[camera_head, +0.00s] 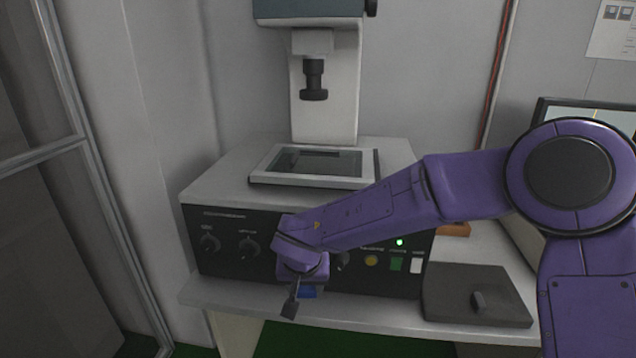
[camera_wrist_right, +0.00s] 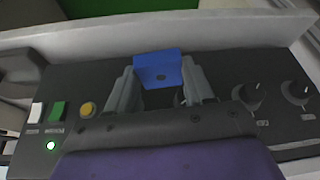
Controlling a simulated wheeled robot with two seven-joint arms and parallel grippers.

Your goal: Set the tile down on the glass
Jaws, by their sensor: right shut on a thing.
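The blue tile (camera_wrist_right: 158,62) sits between the two grey fingertips of my right gripper (camera_wrist_right: 160,84) in the right wrist view, with a small dark mark near its middle. The right gripper is shut on the tile. The glass (camera_head: 316,162) is a dark pane in a pale frame on top of the machine, under the lens column; it is above and behind the gripper and looks bare. My left gripper is not in view.
The machine's black panel (camera_head: 222,243) has knobs, a yellow button and a lit green lamp (camera_head: 399,242). The lens (camera_head: 314,80) hangs above the glass. A dark flat box (camera_head: 450,293) lies on the bench at right, and a monitor (camera_head: 590,112) stands behind my arm.

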